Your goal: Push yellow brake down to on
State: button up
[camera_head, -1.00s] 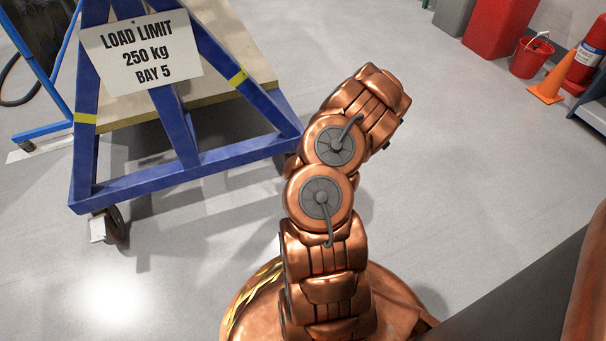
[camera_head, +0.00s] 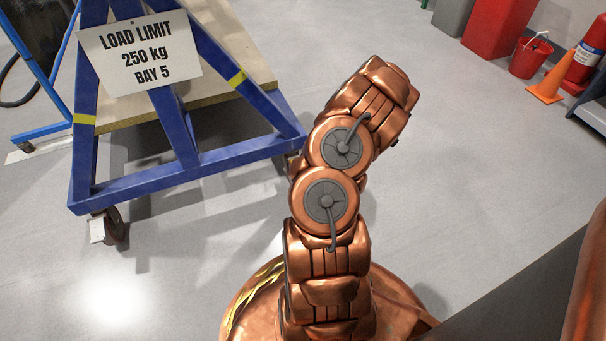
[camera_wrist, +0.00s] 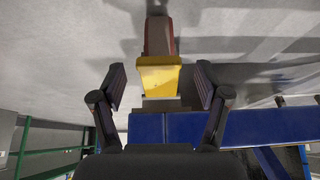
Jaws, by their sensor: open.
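The yellow brake (camera_wrist: 159,78) shows in the wrist view as a small yellow block with a reddish-brown and grey part behind it. It appears between the two dark fingers of my gripper (camera_wrist: 159,68), with clear space on each side. The fingers are open, and I see no contact with the brake. I cannot tell how far in front of the fingers it is. In the head view the brake and my gripper are hidden behind my copper arm.
The blue frame (camera_head: 135,190) with a load limit sign (camera_head: 140,54) stands on a caster (camera_head: 106,227) at left. Its blue beam (camera_wrist: 180,128) crosses the wrist view below the brake. A red bucket (camera_head: 531,58) and orange cone (camera_head: 547,89) stand far right. The floor between is clear.

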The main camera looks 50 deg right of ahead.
jog(key=v, duration=0.9)
jog(key=shift+r, duration=0.35)
jog(key=shift+s, duration=0.1)
jog(key=w+a+r+n+y+p, duration=0.1)
jog(key=w+a+r+p, duration=0.2)
jog(key=a+r+p, duration=0.45)
jog(key=w+a+r+n+y+p, duration=0.1)
jog(key=w+a+r+y+p, duration=0.3)
jog(key=r, duration=0.7)
jog(key=s+a+r+n+g+p, duration=0.25)
jog(key=a+r+p, duration=1)
jog(key=r, duration=0.65)
jog(key=s+a+r+g+p, duration=0.1)
jog(key=s+a+r+p, duration=0.3)
jog(key=s+r+p, duration=0.3)
jog(key=s+a+r+g+h+p, duration=0.1)
jog(key=s+a+r+p, duration=0.3)
jog(key=r, duration=1.2)
jog(key=s+a+r+n+g+h+p, duration=0.1)
jog(key=s+a+r+p, duration=0.4)
jog(key=s+r+p, duration=0.6)
jog(key=shift+s+r+g, duration=0.4)
jog(key=shift+r+g, duration=0.35)
jog(key=shift+r, duration=0.05)
